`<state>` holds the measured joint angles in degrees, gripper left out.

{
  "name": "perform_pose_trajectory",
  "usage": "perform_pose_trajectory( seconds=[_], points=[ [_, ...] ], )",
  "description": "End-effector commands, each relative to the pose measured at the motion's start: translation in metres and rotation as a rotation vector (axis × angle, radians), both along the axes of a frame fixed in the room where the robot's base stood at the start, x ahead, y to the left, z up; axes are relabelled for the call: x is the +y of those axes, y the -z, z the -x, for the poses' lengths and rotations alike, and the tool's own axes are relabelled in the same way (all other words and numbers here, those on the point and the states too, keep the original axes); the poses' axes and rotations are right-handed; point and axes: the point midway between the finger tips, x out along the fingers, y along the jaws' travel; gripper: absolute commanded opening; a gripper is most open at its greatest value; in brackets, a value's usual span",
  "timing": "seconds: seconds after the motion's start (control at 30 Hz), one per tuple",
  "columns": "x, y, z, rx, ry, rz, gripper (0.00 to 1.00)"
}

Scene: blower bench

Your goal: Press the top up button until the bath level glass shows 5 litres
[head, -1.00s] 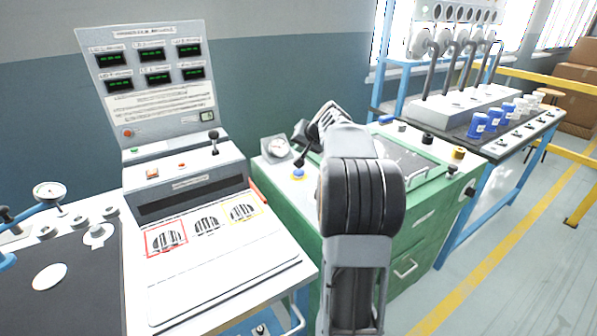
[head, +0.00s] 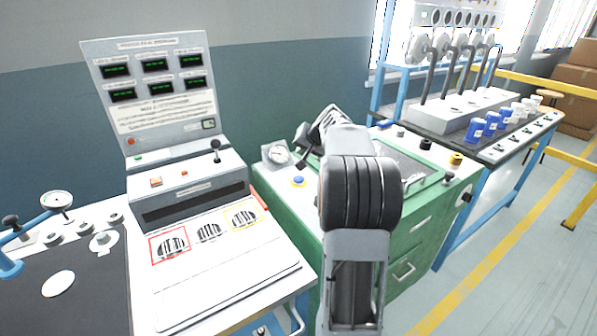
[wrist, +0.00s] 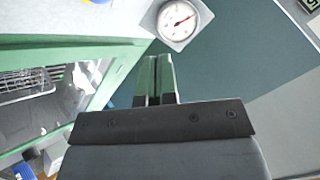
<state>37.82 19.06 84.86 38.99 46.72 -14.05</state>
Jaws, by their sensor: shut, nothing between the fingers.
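A blue button (head: 298,181) sits on the left part of the green bench top (head: 268,180), in front of a round dial gauge (head: 277,153). I cannot read its label. In the wrist view, a bit of blue shows at the top edge, left of the gauge (wrist: 176,20). My gripper (wrist: 153,62) is shut and empty, its two fingers side by side, pointing toward the gauge side of the bench. In the head view my arm hides part of the bench, and the fingertips are hard to make out. I cannot pick out the bath level glass or a litre reading.
A grey console (head: 155,95) with several green displays stands left, with a lever and small buttons. The green bench has a framed lid with a handle and several knobs at right. Another bench (head: 480,130) with blue and white cups stands farther right.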

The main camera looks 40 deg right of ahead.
Motion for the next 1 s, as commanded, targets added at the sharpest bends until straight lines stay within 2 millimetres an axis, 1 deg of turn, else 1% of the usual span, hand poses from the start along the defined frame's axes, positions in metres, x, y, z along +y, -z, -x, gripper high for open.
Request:
perform_pose_trajectory(
  seconds=[0.03,0.07,0.27,0.4,0.57,0.73,0.77,0.87,1.0],
  points=[
    [-0.003,-0.018,-0.001,0.016,0.005,-0.014,0.00],
    [-0.005,-0.021,-0.001,0.025,0.008,-0.023,0.00],
    [-0.012,-0.032,-0.003,0.082,0.008,-0.105,0.00],
    [-0.014,-0.036,-0.003,0.109,-0.035,-0.142,0.00],
    [-0.011,-0.038,-0.001,0.123,-0.121,-0.165,0.00],
    [-0.005,-0.035,0.001,0.103,-0.249,-0.159,0.00],
    [-0.003,-0.034,0.002,0.092,-0.280,-0.153,0.00],
    [0.002,-0.021,0.001,0.050,-0.371,-0.115,0.00],
    [0.005,-0.022,-0.002,-0.004,-0.463,-0.048,0.00]
  ],
)
